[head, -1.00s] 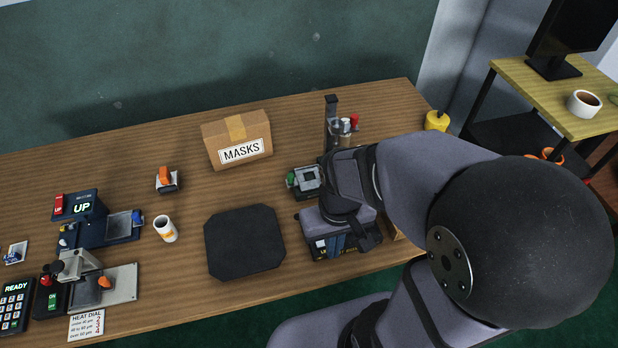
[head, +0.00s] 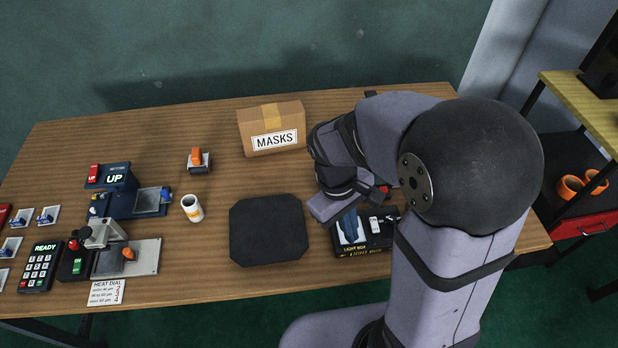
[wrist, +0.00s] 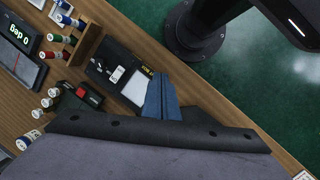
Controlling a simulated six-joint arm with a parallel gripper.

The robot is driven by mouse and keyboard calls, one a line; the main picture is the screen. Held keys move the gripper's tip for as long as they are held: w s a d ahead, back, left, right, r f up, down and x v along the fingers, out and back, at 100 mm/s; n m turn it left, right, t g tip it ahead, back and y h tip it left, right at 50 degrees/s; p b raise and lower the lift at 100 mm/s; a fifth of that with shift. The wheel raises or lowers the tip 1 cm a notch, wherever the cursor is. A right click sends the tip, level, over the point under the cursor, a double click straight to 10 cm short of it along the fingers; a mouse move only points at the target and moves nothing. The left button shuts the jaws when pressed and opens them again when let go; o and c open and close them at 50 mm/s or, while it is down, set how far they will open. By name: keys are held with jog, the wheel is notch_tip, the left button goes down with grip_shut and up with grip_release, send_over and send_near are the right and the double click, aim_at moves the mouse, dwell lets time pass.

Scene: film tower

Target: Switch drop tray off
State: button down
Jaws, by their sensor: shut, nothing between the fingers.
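No label reading drop tray is legible, so I cannot tell for sure which device it is. At the left, a dark blue device (head: 122,204) carries a small grey plate, and a control box behind it (head: 110,175) has a red switch (head: 93,172) and a lit UP sign. My gripper (head: 352,238) is shut and empty, its blue fingers pointing down over the black light box (head: 362,251), well to the right of these. In the wrist view the fingers (wrist: 160,88) overlap the light box's pale panel (wrist: 136,90); contact cannot be judged.
Several spools (wrist: 52,100) show in the wrist view.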

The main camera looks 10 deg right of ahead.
jog(key=w+a+f+n+t+h+b, duration=0.1)
jog(key=w+a+f+n+t+h, duration=0.1)
jog(key=w+a+n, duration=0.3)
jog(key=w+a+f+n+t+h+b, duration=0.2)
jog(key=w+a+n+h, duration=0.2)
jog(key=w+a+n, duration=0.2)
jog(key=w+a+f+n+t+h+b, duration=0.2)
jog(key=w+a+n+t+h, duration=0.1)
jog(key=w+a+n+h, duration=0.1)
jog(key=shift+w+a+n, duration=0.9)
jog(key=shift+a+n, duration=0.05)
jog(key=shift+n, duration=0.05)
jog(key=shift+w+a+n+t, duration=0.1)
jog(key=shift+a+n+t, duration=0.2)
jog(key=shift+a+t, duration=0.3)
jog(key=p+x, duration=0.1)
jog(key=x, duration=0.3)
jog(key=p+x, duration=0.2)
jog(key=x, duration=0.3)
jog(key=r+p+x, duration=0.1)
jog(key=x, duration=0.3)
jog(key=shift+w+d+p, duration=0.1)
jog(key=shift+d+p, duration=0.2)
jog(key=shift+d, duration=0.25)
